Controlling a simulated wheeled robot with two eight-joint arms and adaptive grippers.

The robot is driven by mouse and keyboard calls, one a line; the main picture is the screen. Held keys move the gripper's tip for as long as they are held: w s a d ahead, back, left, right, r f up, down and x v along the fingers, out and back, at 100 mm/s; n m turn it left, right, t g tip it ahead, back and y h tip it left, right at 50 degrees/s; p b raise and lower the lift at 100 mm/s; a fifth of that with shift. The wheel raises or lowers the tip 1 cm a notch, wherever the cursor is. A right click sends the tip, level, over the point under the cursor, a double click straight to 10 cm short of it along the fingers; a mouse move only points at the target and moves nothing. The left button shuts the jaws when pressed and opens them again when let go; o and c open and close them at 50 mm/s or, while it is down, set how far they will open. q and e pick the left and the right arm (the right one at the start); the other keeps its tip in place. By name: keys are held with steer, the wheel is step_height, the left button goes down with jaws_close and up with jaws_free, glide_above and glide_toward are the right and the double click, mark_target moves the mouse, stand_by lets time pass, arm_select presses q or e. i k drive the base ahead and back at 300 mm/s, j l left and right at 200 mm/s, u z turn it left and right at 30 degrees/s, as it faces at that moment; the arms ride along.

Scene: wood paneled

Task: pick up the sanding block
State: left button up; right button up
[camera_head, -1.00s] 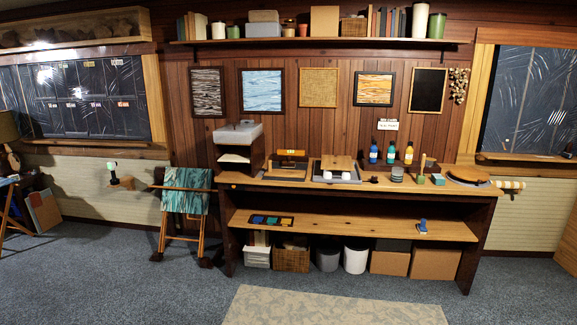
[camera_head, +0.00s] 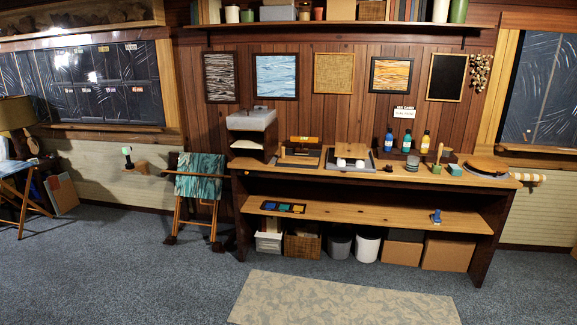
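I cannot surely tell which thing is the sanding block. A small blue object (camera_head: 435,216) sits alone toward the right end of the workbench's lower shelf (camera_head: 370,211); it is too small to make out in detail. A small green block (camera_head: 455,170) also lies on the bench top near its right end. The wooden workbench (camera_head: 475,182) stands against the paneled wall, across the floor from me. Neither of my grippers is in view.
A dark tray with coloured pieces (camera_head: 283,208) lies on the lower shelf's left part. Bins, a basket and boxes (camera_head: 447,255) stand underneath. A folding stand with teal cloth (camera_head: 198,180) is left of the bench. A patterned rug (camera_head: 340,300) lies in front; surrounding carpet is clear.

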mark_target(301, 150)
steer(key=i+z, duration=0.15)
steer(key=i, duration=1.8)
